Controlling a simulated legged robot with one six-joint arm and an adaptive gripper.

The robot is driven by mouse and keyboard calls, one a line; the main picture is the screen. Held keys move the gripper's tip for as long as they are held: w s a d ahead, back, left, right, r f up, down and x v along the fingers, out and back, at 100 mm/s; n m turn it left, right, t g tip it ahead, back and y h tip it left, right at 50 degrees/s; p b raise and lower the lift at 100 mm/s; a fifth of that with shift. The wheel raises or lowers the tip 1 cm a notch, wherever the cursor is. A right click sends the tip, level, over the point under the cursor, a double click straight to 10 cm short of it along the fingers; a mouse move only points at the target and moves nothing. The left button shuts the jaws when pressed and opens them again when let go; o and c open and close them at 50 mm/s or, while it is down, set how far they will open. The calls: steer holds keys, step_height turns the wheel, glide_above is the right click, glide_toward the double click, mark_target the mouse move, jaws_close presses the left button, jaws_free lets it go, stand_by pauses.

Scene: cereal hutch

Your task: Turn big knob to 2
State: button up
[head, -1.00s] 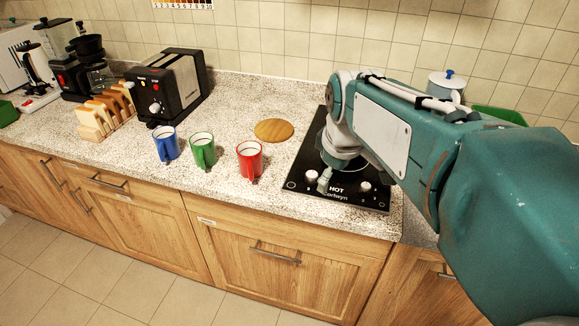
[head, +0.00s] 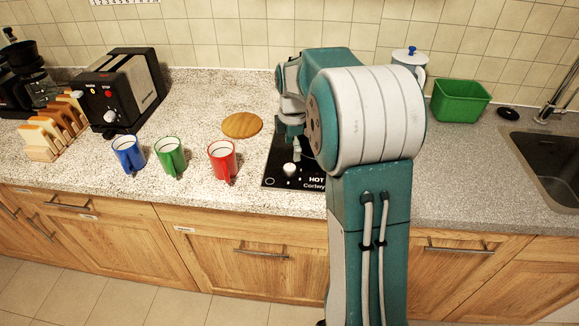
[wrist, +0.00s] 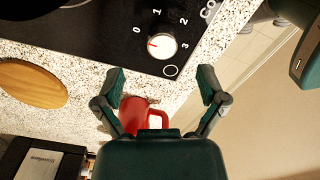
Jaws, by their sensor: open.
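A black hotplate (head: 273,181) marked HOT lies on the counter. Its left knob (head: 290,169) is white and round. In the wrist view this knob (wrist: 163,46) has the numbers 0 to 3 around it, and its red mark points left, close to the 0. My gripper (wrist: 161,82) is open and empty, with its fingers apart and the knob beyond and between them in the picture. In the head view my arm hides most of the gripper and the right part of the hotplate. I cannot tell how far the fingertips are from the knob.
A red mug (head: 222,161), green mug (head: 170,156) and blue mug (head: 128,155) stand left of the hotplate. A wooden disc (head: 241,125) lies behind them. A toaster (head: 125,90) and toast rack (head: 55,130) are further left. A green tub (head: 460,100) and sink (head: 548,165) are right.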

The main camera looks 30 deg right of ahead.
mark_target(290, 167)
steer(key=f, duration=0.3)
steer(key=a+f, duration=0.1)
steer(key=f, duration=0.2)
steer(key=shift+a+f, duration=0.15)
steer(key=shift+a, duration=0.05)
steer(key=shift+d+f, duration=0.15)
steer(key=shift+f, duration=0.1)
steer(key=shift+d, duration=0.25)
steer(key=c, duration=1)
steer(key=shift+a, duration=0.15)
steer(key=shift+c, duration=0.8)
